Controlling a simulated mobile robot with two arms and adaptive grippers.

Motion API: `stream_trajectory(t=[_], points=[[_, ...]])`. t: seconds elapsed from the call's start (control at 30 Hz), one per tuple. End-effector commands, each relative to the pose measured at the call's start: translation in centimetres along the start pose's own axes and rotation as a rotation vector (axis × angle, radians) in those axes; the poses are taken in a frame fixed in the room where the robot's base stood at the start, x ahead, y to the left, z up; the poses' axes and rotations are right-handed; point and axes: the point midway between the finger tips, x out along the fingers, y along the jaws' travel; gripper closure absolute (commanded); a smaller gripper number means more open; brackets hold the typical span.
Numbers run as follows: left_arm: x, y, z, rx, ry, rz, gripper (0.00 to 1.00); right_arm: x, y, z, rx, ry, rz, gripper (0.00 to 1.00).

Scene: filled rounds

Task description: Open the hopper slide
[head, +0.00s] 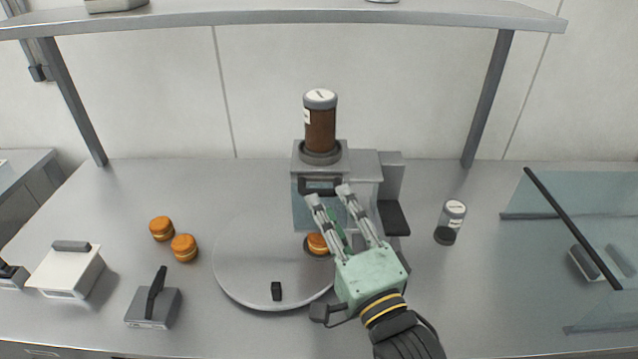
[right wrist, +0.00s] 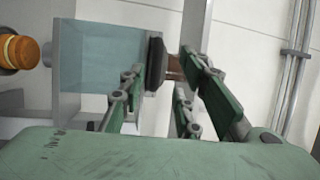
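The hopper (head: 320,130) is a clear canister of brown filling with a grey lid, upright on the grey filling machine (head: 364,166). The dark slide handle (head: 320,186) sits on the machine's front, below the hopper. My right gripper (head: 328,194) reaches up to it, with its fingers apart. In the right wrist view the dark handle (right wrist: 155,62) lies between the fingers of the gripper (right wrist: 162,75), with a gap on at least one side; contact is not clear. The slide itself is mostly hidden. My left gripper is not in view.
Two more rounds (head: 161,228) lie left. A jar (head: 450,221) stands right, before a glass-sided case (head: 575,225). A shelf (head: 250,16) spans above.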

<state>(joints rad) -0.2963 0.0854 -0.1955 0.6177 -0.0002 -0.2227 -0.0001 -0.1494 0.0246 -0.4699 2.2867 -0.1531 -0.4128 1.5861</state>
Motion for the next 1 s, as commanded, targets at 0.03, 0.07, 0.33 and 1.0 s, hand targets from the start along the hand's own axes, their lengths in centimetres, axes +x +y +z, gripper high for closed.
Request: stream_trajectory(t=[0.03,0.07,0.33,1.0], points=[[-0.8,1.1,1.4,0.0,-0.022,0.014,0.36,1.0,-0.4,0.0,-0.002,0.0,-0.001,0.69],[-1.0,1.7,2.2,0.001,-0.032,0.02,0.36,1.5,-0.4,0.0,-0.002,0.0,-0.002,0.69],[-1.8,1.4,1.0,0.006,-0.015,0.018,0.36,4.4,-0.1,0.0,-0.002,0.001,0.001,0.69],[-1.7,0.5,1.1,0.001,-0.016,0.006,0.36,4.7,0.1,0.0,-0.001,0.001,0.002,1.0]])
